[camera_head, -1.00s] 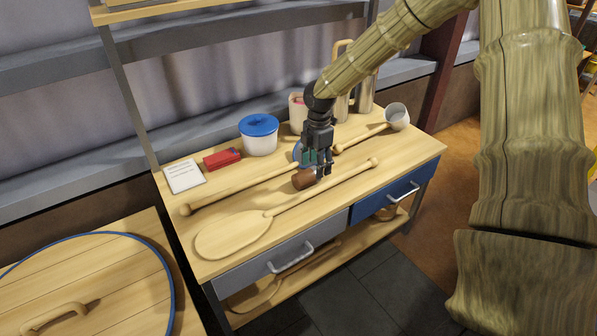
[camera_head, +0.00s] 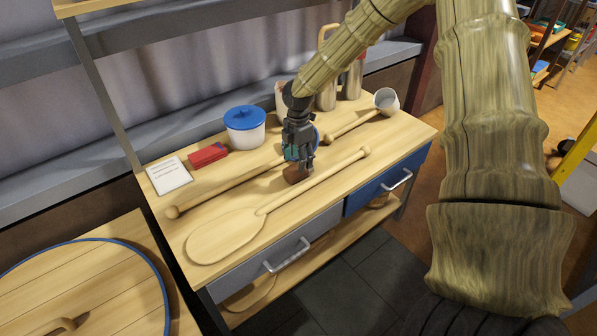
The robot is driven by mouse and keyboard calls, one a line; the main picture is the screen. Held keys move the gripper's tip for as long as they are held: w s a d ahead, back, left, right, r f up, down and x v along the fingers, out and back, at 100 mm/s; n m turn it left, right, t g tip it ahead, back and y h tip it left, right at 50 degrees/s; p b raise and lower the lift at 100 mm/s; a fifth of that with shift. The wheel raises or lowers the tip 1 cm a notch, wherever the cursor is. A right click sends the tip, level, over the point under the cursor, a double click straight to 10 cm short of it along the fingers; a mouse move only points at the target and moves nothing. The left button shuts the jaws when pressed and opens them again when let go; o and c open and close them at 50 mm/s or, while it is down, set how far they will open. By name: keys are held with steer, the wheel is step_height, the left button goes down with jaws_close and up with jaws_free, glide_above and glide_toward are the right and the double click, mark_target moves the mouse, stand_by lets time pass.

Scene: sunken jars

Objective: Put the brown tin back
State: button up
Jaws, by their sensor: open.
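The brown tin (camera_head: 295,176) lies on the wooden bench top, between the long paddle and the pole behind it. My gripper (camera_head: 299,165) points down right over the tin, with its fingers at the tin's upper part and hiding some of it. The jaws are open; I cannot tell whether a finger touches the tin. A blue round thing (camera_head: 317,136) is partly hidden behind my gripper.
A wooden paddle (camera_head: 228,235) lies along the front, a pole (camera_head: 222,190) behind it. A blue-lidded tub (camera_head: 245,128), red box (camera_head: 208,155), white card (camera_head: 169,177), ladle (camera_head: 385,101) and metal flasks (camera_head: 352,80) stand or lie around. Drawers (camera_head: 280,255) are below.

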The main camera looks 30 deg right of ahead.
step_height(320, 180, down, 5)
steer(key=shift+w, duration=0.1)
steer(key=c, duration=0.9)
steer(key=shift+o, duration=0.2)
steer(key=shift+r, duration=0.1)
steer(key=shift+r, duration=0.5)
steer(key=r, duration=0.2)
steer(key=shift+s+r, duration=0.2)
steer(key=shift+r, duration=0.1)
steer(key=s+a, duration=0.2)
steer(key=s, duration=0.2)
steer(key=s+a+r, duration=0.1)
steer(key=s+a, duration=0.2)
steer(key=s, duration=0.2)
steer(key=s+a, duration=0.2)
steer(key=s, duration=0.2)
steer(key=shift+s+a+r, duration=0.15)
steer(key=shift+s+a, duration=0.15)
steer(key=shift+s, duration=0.1)
